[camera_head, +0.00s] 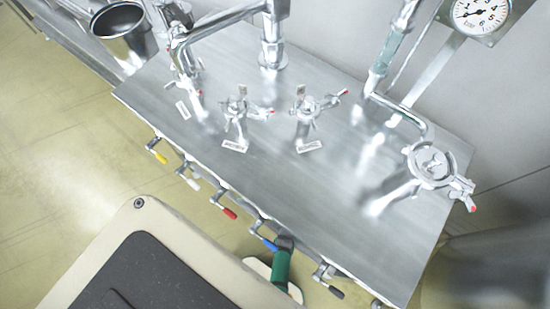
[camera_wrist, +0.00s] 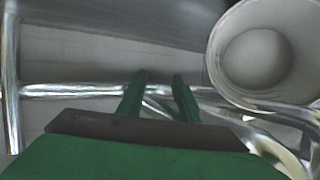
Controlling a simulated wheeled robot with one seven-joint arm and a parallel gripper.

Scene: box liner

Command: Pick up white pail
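A white round pail (camera_wrist: 216,62) shows at the upper right of the wrist view, with its open mouth and round inside facing the camera. Its right side is cut off by the frame edge. My gripper (camera_wrist: 159,76) has two green fingers that stand apart with nothing between them. The pail is to the right of the fingers and apart from them in the picture. In the head view only a green part of my arm shows at the front edge of the metal table, and my fingertips are hidden. I cannot make out the pail clearly there.
A steel table (camera_head: 270,180) carries pipes, clamps and valves. Coloured levers, such as a red one (camera_head: 229,213), stick out along its front edge. A metal pot (camera_head: 120,32) stands at the upper left. Shiny metal bars (camera_wrist: 75,90) cross the wrist view near my fingers.

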